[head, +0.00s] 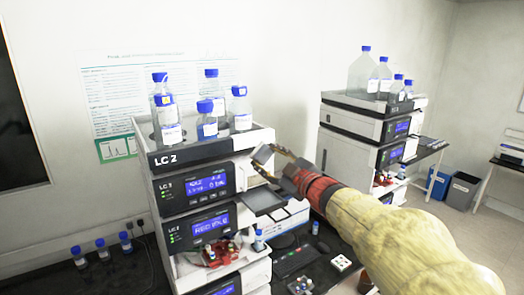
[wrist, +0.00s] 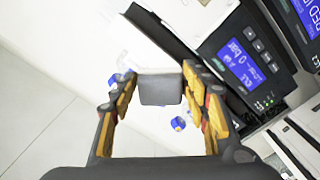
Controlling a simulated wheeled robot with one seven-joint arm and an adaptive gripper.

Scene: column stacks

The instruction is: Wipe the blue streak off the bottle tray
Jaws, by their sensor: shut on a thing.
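The bottle tray (head: 207,151) is the top of the left instrument stack, labelled LC 2. Several blue-capped bottles (head: 207,127) stand on it. I cannot make out a blue streak on it in either view. My gripper (head: 274,160) is by the right front corner of the stack, just below tray height, apart from the bottles. It is shut on a small grey pad (wrist: 160,88), which sits between the fingertips in the wrist view and also shows in the head view (head: 262,154). Contact between the pad and the stack cannot be told.
A second stack (head: 350,122) with clear bottles stands to the right. A dark flat panel (head: 268,200) juts from the left stack below my gripper. Small bottles (head: 103,249) stand on the bench at left. Open air lies between the stacks.

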